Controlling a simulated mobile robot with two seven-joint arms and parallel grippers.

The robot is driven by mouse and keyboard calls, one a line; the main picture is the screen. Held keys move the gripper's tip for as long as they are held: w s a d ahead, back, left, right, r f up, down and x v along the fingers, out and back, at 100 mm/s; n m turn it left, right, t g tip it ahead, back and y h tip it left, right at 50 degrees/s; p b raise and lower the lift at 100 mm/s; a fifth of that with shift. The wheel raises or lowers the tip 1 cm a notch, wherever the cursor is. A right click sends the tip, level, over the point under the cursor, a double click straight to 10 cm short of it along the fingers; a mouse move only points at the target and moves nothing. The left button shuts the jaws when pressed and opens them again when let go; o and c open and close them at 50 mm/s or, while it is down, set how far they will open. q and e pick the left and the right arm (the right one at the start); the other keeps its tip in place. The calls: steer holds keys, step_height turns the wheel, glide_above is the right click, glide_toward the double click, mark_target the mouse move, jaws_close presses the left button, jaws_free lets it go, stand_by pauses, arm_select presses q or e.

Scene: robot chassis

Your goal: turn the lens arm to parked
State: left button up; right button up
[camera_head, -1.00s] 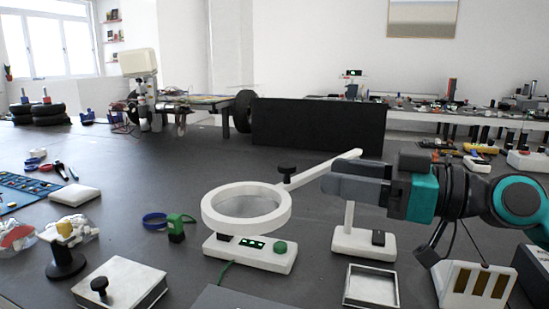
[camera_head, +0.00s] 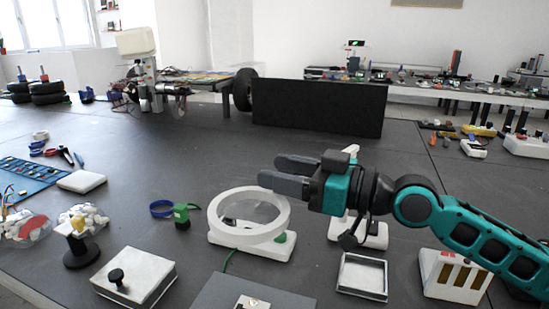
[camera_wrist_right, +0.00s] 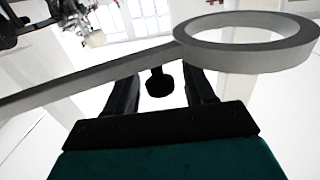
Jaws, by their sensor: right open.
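The lens arm's white ring (camera_head: 226,229) with its clear lens sits above a white base (camera_head: 262,251), left of my right gripper (camera_head: 270,170). The bar of the arm is mostly hidden behind that gripper in the head view. In the right wrist view, the ring (camera_wrist_right: 240,62) is at upper right and its bar (camera_wrist_right: 85,81) runs to the left edge. A black knob (camera_wrist_right: 160,82) under the bar shows between the two open fingers; contact cannot be told. The stand's foot (camera_head: 374,238) is partly hidden behind my right arm. My left gripper is not in view.
A white open tray (camera_head: 362,277) and a slotted white box (camera_head: 452,277) lie in front of my right arm. A white box with a black knob (camera_head: 134,277) is at front left. A black panel (camera_head: 320,108) stands behind.

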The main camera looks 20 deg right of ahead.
steer(key=shift+x, duration=0.85)
steer(key=shift+c, duration=0.5)
jaws_close()
